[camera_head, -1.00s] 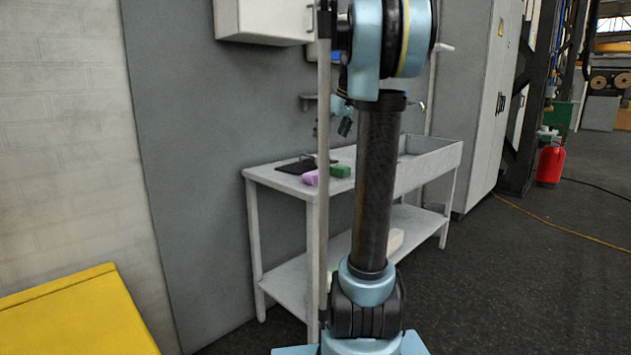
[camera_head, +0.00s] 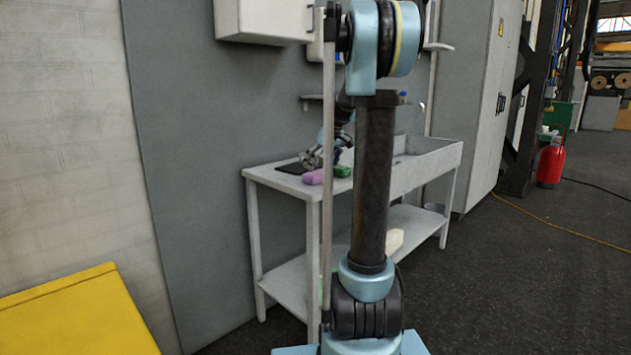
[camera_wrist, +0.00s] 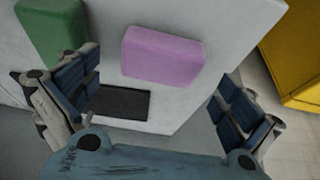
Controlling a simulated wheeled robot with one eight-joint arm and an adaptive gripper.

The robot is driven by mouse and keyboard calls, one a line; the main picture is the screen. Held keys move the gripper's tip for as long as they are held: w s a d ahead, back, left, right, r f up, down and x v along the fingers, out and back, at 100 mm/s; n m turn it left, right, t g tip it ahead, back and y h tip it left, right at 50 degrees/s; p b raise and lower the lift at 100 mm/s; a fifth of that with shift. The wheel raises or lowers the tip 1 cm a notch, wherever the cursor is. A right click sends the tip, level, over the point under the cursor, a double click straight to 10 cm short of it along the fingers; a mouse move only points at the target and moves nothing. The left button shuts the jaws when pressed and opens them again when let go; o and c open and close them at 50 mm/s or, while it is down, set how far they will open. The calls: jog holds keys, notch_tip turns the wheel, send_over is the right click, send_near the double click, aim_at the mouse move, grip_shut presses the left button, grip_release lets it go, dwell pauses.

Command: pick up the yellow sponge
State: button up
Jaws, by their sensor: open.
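I see no yellow sponge in either view. A purple-pink sponge-like block (camera_wrist: 161,56) lies on the white table top, with a green block (camera_wrist: 52,28) to its left in the wrist view. In the head view the purple block (camera_head: 314,177) and green block (camera_head: 341,171) lie near the table's front edge. My gripper (camera_head: 322,160) is low over the table, just behind these blocks. In the wrist view my gripper (camera_wrist: 155,78) is open, its fingers spread on either side of the view, with nothing held between them.
A black flat mat (camera_wrist: 117,103) lies on the table (camera_head: 283,181) beside the purple block. A sink basin (camera_head: 425,150) takes the table's right part. A wall cabinet (camera_head: 262,18) hangs above. A yellow box (camera_head: 75,318) stands at the lower left.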

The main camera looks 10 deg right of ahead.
aim_at(316, 172)
jog(key=shift+a+x, duration=0.1)
jog(key=shift+x, duration=1.05)
jog(key=shift+a+x, duration=0.15)
jog(key=shift+x, duration=1.05)
jog(key=shift+w+r, duration=0.15)
jog(key=shift+w, duration=0.05)
jog(key=shift+c, duration=0.6)
jog(key=c, duration=0.7)
jog(key=shift+c, duration=0.2)
notch_tip(316, 172, up, 10)
jog(key=shift+r, duration=0.1)
